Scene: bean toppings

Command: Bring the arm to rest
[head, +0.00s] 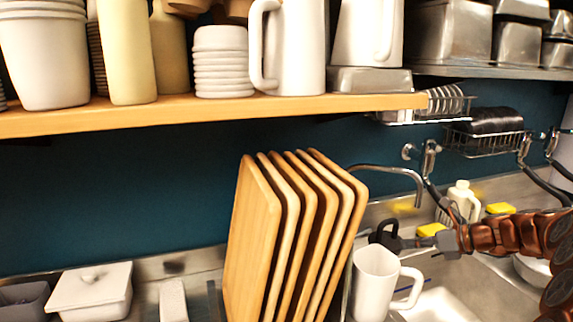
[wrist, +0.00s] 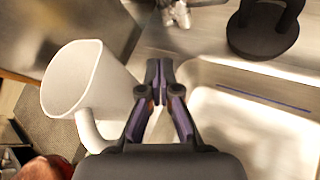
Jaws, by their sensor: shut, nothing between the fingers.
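My arm (head: 510,234) reaches in from the right in the head view, over the sink area. In the wrist view my gripper (wrist: 159,68) is shut, its dark fingertips together with nothing between them. A white pitcher (head: 374,284) stands below and left of the arm's end in the head view. The finger tips are hard to make out in the head view.
A black object (wrist: 264,28) with a handle stands near the sink (wrist: 255,125). Upright wooden boards (head: 262,240) stand left of the pitcher. A wooden shelf (head: 210,112) with white dishes hangs above. A faucet (head: 395,170), hoses and yellow sponges are at the back.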

